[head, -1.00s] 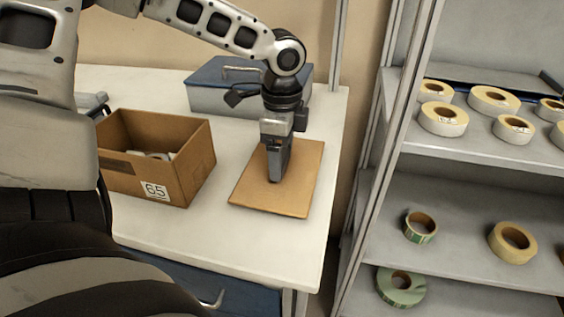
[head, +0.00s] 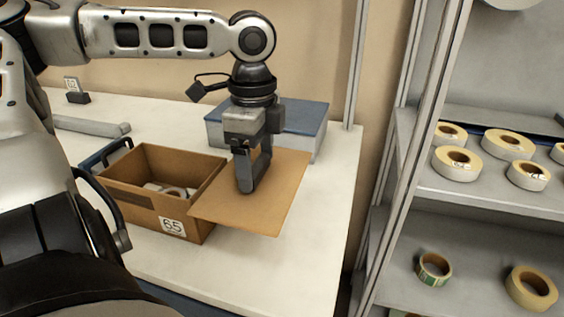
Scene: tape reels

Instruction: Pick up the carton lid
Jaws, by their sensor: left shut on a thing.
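The carton lid (head: 283,190) is a flat brown cardboard sheet. It is raised above the white table, and its left corner overlaps the right side of the open carton in the picture. My left gripper (head: 249,188) points down at the lid's middle and is shut on it. The open carton (head: 143,208) carries a label reading 65 and stands to the left of the lid. Some pale rolls (head: 168,189) lie inside it. My right gripper is not in view.
A grey box with a blue lid (head: 313,124) stands behind the carton lid. A shelf rack (head: 486,198) with several tape reels (head: 457,163) stands on the right. The white table (head: 320,235) is clear at the front right.

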